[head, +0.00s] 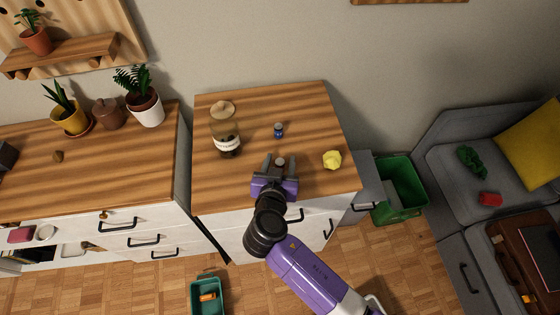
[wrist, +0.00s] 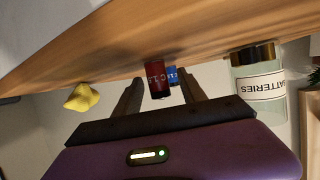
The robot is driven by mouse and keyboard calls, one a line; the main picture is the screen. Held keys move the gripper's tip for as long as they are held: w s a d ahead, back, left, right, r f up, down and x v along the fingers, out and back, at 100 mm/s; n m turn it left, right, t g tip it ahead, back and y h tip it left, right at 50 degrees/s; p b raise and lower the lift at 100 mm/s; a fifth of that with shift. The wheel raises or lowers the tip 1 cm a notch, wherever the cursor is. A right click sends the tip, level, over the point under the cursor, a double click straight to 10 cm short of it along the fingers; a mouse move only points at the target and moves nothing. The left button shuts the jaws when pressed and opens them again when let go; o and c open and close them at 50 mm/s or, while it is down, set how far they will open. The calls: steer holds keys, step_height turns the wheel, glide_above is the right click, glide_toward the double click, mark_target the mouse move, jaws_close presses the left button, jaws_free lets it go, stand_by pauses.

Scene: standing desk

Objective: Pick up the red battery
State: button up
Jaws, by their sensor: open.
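The red battery (wrist: 156,76) stands on the wooden desk top and shows between my fingers in the wrist view. In the head view only a small part of it (head: 281,162) shows between the fingers. My gripper (head: 280,159) is open at the front of the desk, with one finger on each side of the battery. In the wrist view my gripper (wrist: 160,84) shows gaps between the fingers and the battery, so no grip is visible.
A blue battery (head: 278,130) stands behind the red one. A glass jar labelled "BATTERIES" (head: 226,138) is at the left, and a crumpled yellow ball (head: 332,159) at the right. The desk top (head: 285,100) is clear at the back. A green bin (head: 400,190) stands right of the desk.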

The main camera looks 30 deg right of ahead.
steer(key=shift+x, duration=1.2)
jaws_close()
steer(key=shift+r, duration=0.1)
